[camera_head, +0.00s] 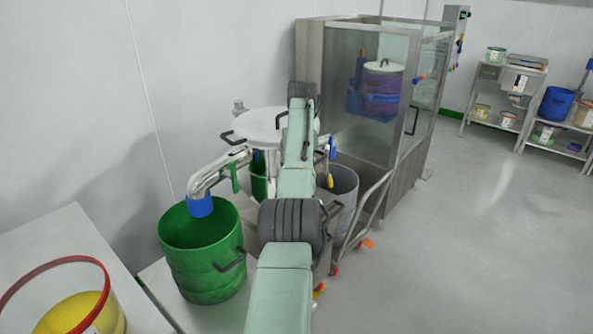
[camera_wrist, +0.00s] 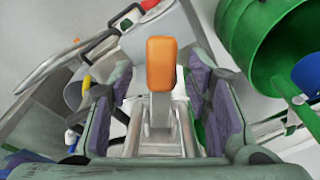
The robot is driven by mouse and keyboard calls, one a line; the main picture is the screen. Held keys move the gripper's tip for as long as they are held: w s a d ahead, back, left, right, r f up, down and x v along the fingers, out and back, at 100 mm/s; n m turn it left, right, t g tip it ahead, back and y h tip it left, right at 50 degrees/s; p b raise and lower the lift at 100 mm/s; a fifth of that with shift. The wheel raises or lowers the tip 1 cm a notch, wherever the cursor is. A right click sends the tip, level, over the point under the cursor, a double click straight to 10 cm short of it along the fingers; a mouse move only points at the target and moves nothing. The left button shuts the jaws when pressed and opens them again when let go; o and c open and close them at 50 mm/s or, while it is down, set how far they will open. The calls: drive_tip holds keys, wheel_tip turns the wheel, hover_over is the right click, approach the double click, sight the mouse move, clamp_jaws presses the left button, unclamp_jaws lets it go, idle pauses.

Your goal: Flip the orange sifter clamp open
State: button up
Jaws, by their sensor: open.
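The orange sifter clamp (camera_wrist: 161,64) shows in the wrist view as an upright orange grip on a grey metal lever, near the middle of the picture. My gripper (camera_wrist: 160,88) is open, with one purple-padded finger on each side of the clamp. A gap shows between the orange grip and each finger, so it does not look held. In the head view the sifter, with its round white lid (camera_head: 268,126), stands behind my arm. My arm hides the clamp and my gripper there.
A green drum (camera_head: 205,270) stands under the sifter's left metal spout (camera_head: 217,172); it also shows in the wrist view (camera_wrist: 262,30). A grey bin (camera_head: 345,192) stands right of the sifter. A glass-walled cabinet (camera_head: 345,60) is behind. The floor at right is clear.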

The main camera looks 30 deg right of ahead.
drive_tip(key=shift+s+a+r, duration=0.1)
drive_tip(key=shift+s+r, duration=0.1)
drive_tip(key=shift+r, duration=1.05)
drive_tip(key=shift+s+r, duration=0.15)
drive_tip(key=shift+r, duration=1.1)
drive_tip(key=shift+s+a+r, duration=0.1)
drive_tip(key=shift+s+r, duration=0.1)
drive_tip(key=shift+r, duration=1.05)
